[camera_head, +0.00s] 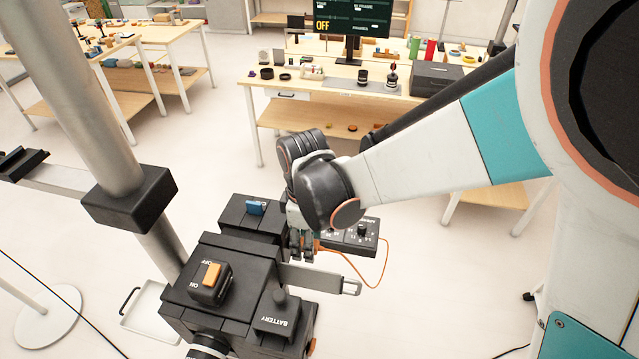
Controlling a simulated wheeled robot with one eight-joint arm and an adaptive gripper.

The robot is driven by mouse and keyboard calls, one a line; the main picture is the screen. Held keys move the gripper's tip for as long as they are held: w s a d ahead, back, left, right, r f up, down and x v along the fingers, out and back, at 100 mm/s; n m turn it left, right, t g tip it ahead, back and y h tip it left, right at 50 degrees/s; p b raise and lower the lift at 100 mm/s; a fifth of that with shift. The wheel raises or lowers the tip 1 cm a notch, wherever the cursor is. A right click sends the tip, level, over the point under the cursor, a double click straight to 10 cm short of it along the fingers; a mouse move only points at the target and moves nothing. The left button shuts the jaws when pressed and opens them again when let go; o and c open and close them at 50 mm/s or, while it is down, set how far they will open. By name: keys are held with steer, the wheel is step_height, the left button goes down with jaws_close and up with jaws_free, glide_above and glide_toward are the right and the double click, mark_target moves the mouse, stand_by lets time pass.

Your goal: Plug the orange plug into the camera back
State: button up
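The black camera body (236,255) stands in the lower middle of the head view, with its lens (208,345) at the near bottom edge. My gripper (302,252) points down at the camera's far right side, its fingers low and close together. An orange bit (318,245), perhaps part of the orange plug, shows right beside the fingertips. An orange cable (386,262) runs from there and loops out to the right. The plug's body and the socket cannot be made out behind the fingers and wrist. Whether the fingers grip the plug is unclear.
A black box with a dial (360,236) sits right of my gripper. A metal bar (318,281) sticks out rightward from the camera. An orange ON/OFF switch (211,273) and a BATTERY block (277,312) rise on top. A monitor reading OFF (350,20) stands on the back table.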

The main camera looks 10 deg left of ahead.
steer(key=shift+d, duration=0.1)
steer(key=d+p, duration=0.2)
steer(key=shift+d+r, duration=0.15)
steer(key=shift+d, duration=0.15)
steer(key=shift+r+p, duration=0.15)
steer(key=shift+p, duration=0.45)
steer(key=w+d+f+m+b, duration=0.5)
steer(key=d+f+m+b, duration=0.2)
steer(key=d+b, duration=0.2)
steer(key=w+d+f+m+b, duration=0.5)
steer(key=d+f+m+b, duration=0.2)
steer(key=d+b, duration=0.3)
steer(key=shift+d+f, duration=0.6)
steer(key=shift+d, duration=1.1)
